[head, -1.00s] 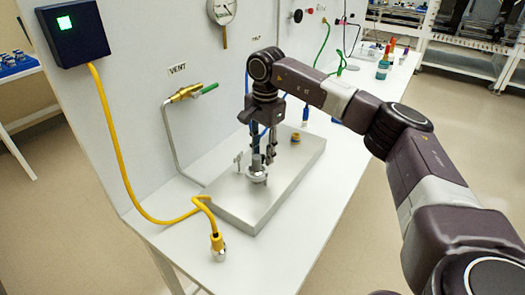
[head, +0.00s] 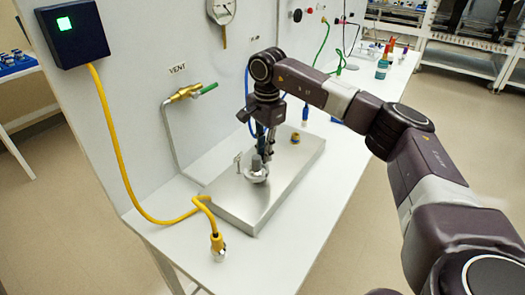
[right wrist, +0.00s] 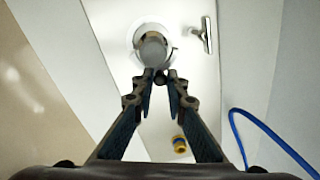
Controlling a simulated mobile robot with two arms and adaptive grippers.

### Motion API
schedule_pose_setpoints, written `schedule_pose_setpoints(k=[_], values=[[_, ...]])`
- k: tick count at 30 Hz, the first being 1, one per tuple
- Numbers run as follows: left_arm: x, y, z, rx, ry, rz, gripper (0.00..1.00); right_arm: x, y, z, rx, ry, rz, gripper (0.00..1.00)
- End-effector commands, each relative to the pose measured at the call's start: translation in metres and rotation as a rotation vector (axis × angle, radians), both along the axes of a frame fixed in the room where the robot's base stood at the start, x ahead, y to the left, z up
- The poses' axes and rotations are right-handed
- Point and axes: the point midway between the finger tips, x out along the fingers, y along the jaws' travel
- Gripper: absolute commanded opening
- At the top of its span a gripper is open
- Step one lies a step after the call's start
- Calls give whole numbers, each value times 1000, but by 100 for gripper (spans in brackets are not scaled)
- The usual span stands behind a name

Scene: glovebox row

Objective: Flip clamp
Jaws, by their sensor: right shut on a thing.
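A round metal clamp (head: 255,174) with an upright grey post sits on the flat metal plate (head: 230,206). In the right wrist view the clamp (right wrist: 171,49) is a bright ring around the grey post (right wrist: 153,51). My right gripper (head: 268,157) is low over the plate, its fingers drawn together at the clamp's side. In the right wrist view the fingertips (right wrist: 161,77) meet at a small dark part on the clamp's edge, which they largely hide. My left gripper is in neither view.
A small T-shaped metal piece (head: 238,161) stands beside the clamp. A yellow-and-dark fitting (head: 295,138) is on the plate's far end. A yellow cable (head: 118,145) hangs from the wall box to a plug (head: 217,243). The VENT valve (head: 185,93) is on the panel.

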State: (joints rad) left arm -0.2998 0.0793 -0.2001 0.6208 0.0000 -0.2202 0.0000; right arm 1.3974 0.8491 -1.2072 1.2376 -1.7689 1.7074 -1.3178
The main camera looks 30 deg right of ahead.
Motion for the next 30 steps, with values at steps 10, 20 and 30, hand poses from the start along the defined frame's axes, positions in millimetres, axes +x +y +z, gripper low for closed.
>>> schedule_pose_setpoints(k=[10,20,30], values=[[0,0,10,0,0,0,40,-9,-12,2,-1,-3,-311,0],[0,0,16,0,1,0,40,-21,-20,2,0,-4,-624,0],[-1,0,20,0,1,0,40,-34,-24,2,-1,-4,-904,0]])
